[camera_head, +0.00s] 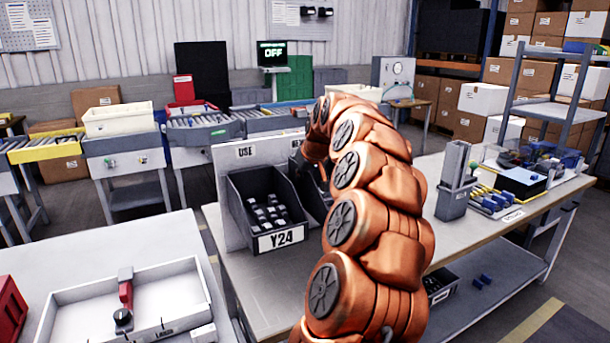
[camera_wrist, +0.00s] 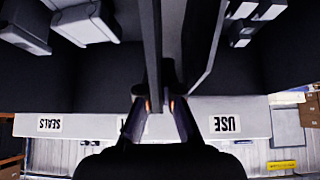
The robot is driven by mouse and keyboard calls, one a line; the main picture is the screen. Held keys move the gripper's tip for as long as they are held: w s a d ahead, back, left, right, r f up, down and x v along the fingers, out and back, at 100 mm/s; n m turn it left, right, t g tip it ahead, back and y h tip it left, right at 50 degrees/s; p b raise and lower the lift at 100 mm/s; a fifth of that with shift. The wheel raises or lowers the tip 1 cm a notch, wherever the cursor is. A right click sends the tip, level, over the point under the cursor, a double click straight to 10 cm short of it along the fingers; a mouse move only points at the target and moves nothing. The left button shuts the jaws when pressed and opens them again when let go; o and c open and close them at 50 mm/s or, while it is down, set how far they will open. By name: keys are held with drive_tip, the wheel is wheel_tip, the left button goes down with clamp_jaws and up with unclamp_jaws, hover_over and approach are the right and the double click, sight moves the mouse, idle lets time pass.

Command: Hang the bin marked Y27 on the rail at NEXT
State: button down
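In the head view a dark bin marked Y24 (camera_head: 280,240), holding small grey parts, sits at the panel under the sign USE (camera_head: 245,152). Just right of it is another dark bin (camera_head: 312,205), mostly hidden by my arm; its mark is not visible, so I cannot confirm it is Y27. My gripper (camera_wrist: 160,104) is at the panel between the signs USE (camera_wrist: 226,124) and SEALS (camera_wrist: 56,124) in the wrist view. Its fingers close on a thin dark upright wall (camera_wrist: 151,45), apparently of that bin. The sign between them, presumably NEXT, is mostly covered by my fingers.
A bin with pale blocks (camera_wrist: 85,22) is near SEALS. A grey upright holder (camera_head: 455,185) and blue and yellow items (camera_head: 500,195) stand on the bench's right. A bin with an unreadable label (camera_head: 440,290) is on the lower shelf. A white tray (camera_head: 75,300) is at the front left.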

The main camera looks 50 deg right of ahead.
drive_tip(key=shift+w+d+p, duration=0.3)
drive_tip(key=shift+w+p, duration=0.25)
drive_tip(key=shift+w, duration=0.25)
drive_tip(key=shift+w+d+p, duration=0.3)
drive_tip(key=shift+w+p, duration=0.25)
drive_tip(key=shift+w, duration=0.2)
drive_tip(key=shift+f+b, duration=0.8)
drive_tip(key=shift+f, duration=0.35)
drive_tip(key=shift+f+b, duration=0.3)
drive_tip(key=c, duration=1.2)
unclamp_jaws()
drive_tip(key=shift+c, duration=0.2)
drive_tip(key=shift+s+a, duration=0.1)
drive_tip(key=v, duration=1.2)
